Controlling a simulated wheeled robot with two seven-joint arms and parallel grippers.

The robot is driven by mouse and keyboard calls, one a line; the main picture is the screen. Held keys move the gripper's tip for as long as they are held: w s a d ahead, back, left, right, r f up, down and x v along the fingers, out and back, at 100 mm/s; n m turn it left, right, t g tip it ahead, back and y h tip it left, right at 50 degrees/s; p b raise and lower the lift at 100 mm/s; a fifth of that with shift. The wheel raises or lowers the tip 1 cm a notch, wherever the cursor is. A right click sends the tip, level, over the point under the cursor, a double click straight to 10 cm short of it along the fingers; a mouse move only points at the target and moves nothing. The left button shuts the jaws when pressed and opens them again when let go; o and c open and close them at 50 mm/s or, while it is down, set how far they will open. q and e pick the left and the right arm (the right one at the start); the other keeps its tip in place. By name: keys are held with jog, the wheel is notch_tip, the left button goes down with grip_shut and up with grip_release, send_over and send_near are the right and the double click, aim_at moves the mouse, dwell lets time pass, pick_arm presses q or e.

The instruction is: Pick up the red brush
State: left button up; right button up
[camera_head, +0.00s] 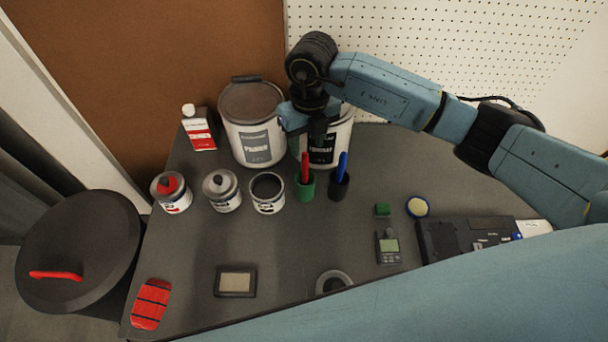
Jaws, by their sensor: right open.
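The red brush (305,166) stands upright in a small green cup (304,188) near the middle of the table; only its red upper part shows. My right gripper (318,138) points down above and slightly behind the brush in the picture, in front of the primer can (341,142). It is open, and I see nothing between its fingers. The fingers are dark and small here, and whether they touch the brush is hard to see; they look apart from it. My left gripper is not in view.
A blue brush (342,166) stands in a black cup (339,187) close beside the green cup. Two large cans stand behind, one at left (251,112). Several small cans (268,191) stand to the left. The table's front middle (290,245) is mostly clear.

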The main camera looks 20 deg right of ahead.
aim_at(305, 163)
jog(key=f, duration=0.7)
jog(key=shift+w+a+f, duration=0.1)
jog(key=shift+a+f, duration=0.05)
jog(key=shift+a, duration=0.05)
jog(key=shift+f, duration=0.4)
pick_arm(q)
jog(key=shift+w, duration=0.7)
pick_arm(e)
grip_shut()
